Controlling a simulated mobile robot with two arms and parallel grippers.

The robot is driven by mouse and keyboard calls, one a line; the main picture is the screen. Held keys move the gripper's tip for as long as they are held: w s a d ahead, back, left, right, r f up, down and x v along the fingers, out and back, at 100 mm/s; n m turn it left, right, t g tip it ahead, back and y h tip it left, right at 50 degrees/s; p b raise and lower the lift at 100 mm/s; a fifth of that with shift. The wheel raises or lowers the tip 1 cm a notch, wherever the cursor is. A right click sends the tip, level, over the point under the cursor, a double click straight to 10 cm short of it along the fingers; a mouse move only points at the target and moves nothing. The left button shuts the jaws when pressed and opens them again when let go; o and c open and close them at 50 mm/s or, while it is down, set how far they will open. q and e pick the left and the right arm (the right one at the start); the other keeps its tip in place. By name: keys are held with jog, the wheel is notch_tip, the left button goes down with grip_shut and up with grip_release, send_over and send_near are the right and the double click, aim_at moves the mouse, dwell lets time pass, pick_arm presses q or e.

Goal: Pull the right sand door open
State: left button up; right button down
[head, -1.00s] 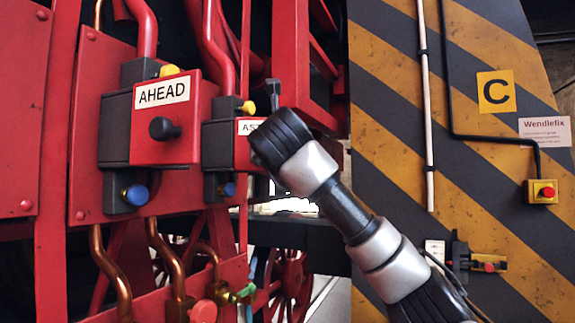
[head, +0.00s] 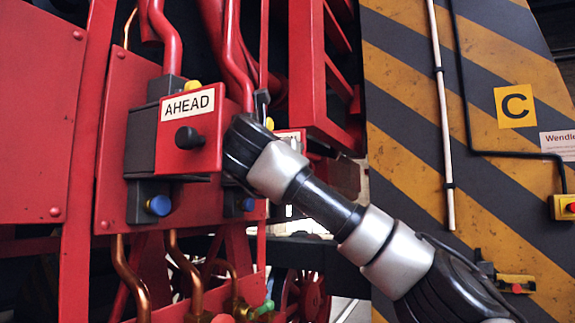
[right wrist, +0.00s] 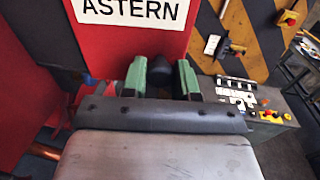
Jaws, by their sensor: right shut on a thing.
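The right sand door, a red panel labelled ASTERN (right wrist: 110,50), fills the upper left of the right wrist view. In the head view only a sliver of it (head: 293,135) shows behind my right arm. Its black knob (right wrist: 160,66) sits between the green fingertips of my right gripper (right wrist: 161,80), which is shut on it. In the head view my right gripper (head: 237,150) covers the knob and most of the door. I cannot tell how far the door stands open. My left gripper is not in view.
The red AHEAD box (head: 188,135) with its own black knob (head: 189,138) stands just left of my right gripper. Copper pipes (head: 180,270) run below. A striped wall (head: 425,120) with a white pipe (head: 441,110) stands at right, behind my arm.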

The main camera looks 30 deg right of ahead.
jog(key=c, duration=0.9)
grip_release()
jog(key=shift+o, duration=0.2)
jog(key=s+d+r+b, duration=0.2)
jog(key=s+d+r, duration=0.4)
jog(key=s+r, duration=0.4)
jog(key=shift+r+b, duration=0.35)
jog(key=shift+r, duration=0.2)
jog(key=shift+d, duration=0.1)
